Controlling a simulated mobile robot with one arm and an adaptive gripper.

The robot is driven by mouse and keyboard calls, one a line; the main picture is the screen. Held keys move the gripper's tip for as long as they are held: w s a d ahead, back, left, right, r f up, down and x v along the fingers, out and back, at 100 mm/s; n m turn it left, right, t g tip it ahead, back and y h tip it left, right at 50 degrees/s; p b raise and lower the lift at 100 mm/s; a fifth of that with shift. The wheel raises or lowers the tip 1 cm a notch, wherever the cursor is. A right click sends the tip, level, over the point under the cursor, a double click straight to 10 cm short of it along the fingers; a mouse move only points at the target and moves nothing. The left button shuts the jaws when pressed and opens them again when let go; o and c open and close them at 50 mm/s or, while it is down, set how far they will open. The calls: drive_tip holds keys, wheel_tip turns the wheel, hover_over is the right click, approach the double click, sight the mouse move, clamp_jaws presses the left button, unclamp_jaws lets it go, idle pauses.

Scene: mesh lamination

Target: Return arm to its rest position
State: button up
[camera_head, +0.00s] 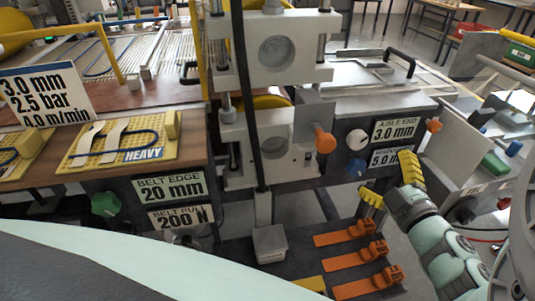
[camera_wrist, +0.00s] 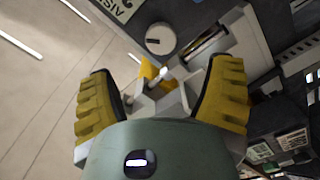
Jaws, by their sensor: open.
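My gripper (camera_head: 390,182) is open, its two yellow ribbed fingers spread wide. It is on the right side of the head view, below and right of the panel with the white round knob (camera_head: 357,140). In the wrist view the fingers of my gripper (camera_wrist: 160,85) stand far apart. Grey parts and a small yellow piece (camera_wrist: 148,72) show between them; I cannot tell what these belong to. I see nothing clamped between the fingers. The white knob also shows in the wrist view (camera_wrist: 160,38), above the fingers. My arm's pale green links run down to the lower right.
The laminating machine (camera_head: 240,150) fills the middle. Orange clamps (camera_head: 355,258) lie on a dark low shelf. An orange knob (camera_head: 325,139) sticks out beside the "AISLE END 3.0 mm" plate (camera_head: 396,128). A bench with a green block (camera_head: 495,164) stands at right.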

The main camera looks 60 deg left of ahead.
drive_tip(key=shift+s+d, duration=0.15)
drive_tip(key=shift+d, duration=0.25)
